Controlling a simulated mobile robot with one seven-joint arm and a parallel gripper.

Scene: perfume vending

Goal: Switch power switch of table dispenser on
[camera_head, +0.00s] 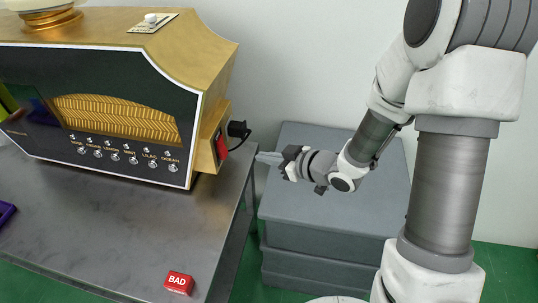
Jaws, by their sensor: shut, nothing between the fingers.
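The table dispenser (145,60) is a gold and black machine standing on the grey table at the left. Its red power switch (221,147) is set in a gold housing on the machine's right side, seen at a steep angle, so I cannot tell its position. A black plug (238,129) with a cable sits just above and right of the switch. My gripper (262,157) is shut and empty. Its fingers point left towards the switch, at about its height in the picture, with a gap between them.
The grey table (120,235) has a free front area. A red block marked BAD (179,283) lies near its front edge. A purple object (6,212) is at the left edge. Grey stacked boxes (330,230) stand right of the table, under my arm.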

